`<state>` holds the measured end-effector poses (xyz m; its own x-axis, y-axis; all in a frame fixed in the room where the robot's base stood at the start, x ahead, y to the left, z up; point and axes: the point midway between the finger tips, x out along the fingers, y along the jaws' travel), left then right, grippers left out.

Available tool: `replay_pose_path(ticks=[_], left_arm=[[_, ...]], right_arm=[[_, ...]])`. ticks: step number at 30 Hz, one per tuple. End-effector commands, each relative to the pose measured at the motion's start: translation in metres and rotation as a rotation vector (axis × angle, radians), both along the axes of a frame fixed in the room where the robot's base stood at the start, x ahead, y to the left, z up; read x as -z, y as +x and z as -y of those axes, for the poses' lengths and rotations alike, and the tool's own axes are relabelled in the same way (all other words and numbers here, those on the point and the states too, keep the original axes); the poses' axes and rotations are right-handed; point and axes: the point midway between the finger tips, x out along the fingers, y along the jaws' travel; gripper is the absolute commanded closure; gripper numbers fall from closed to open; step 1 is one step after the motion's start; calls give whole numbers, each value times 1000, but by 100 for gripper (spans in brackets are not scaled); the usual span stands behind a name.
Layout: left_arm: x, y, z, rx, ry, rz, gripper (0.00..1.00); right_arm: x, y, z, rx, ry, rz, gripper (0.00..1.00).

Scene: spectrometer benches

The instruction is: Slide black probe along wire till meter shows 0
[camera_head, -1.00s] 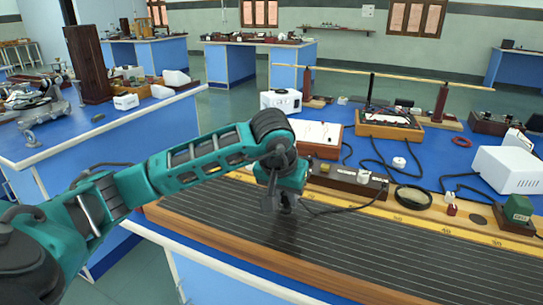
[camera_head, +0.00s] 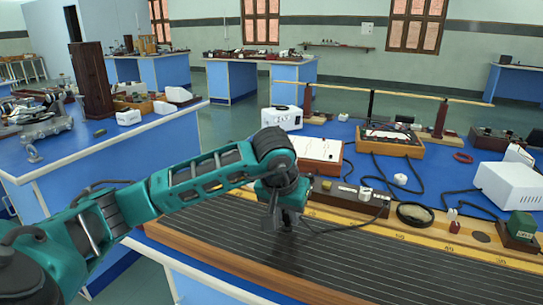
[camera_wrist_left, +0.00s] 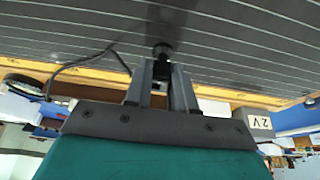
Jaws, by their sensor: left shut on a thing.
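My left gripper (camera_head: 287,222) points down over the wire board (camera_head: 330,262), a dark striped surface with a yellow scale along its far side. In the left wrist view the two fingers (camera_wrist_left: 162,72) are closed around the black probe (camera_wrist_left: 162,50), with a dark round end showing beyond them. A black lead runs from it. I cannot tell if the tip touches a wire. A meter-like instrument in a wooden case (camera_head: 390,152) stands behind the board; its reading is too small to read. My right gripper is not in view.
Black cables cross the blue bench top. The striped surface right of my gripper is clear.

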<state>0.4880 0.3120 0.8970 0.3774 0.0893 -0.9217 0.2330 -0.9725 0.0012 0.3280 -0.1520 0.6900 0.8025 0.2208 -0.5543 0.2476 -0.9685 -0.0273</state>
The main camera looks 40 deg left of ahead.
Motion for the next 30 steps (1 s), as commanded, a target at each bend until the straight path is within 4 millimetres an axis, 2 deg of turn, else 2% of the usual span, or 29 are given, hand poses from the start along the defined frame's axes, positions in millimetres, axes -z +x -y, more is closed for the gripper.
replay_pose_path(ticks=[1, 19, 20, 28, 30], left_arm=[[7, -3, 1, 3, 1, -20, 100], [7, -3, 1, 3, 1, -20, 100], [7, -3, 1, 3, 1, -20, 74], [4, -2, 1, 2, 1, -10, 48], [3, -2, 0, 1, 1, -8, 46]], right_arm=[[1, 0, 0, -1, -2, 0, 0], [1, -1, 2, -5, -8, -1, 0], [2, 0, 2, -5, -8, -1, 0], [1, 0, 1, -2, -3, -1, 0], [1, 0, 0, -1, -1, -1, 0]])
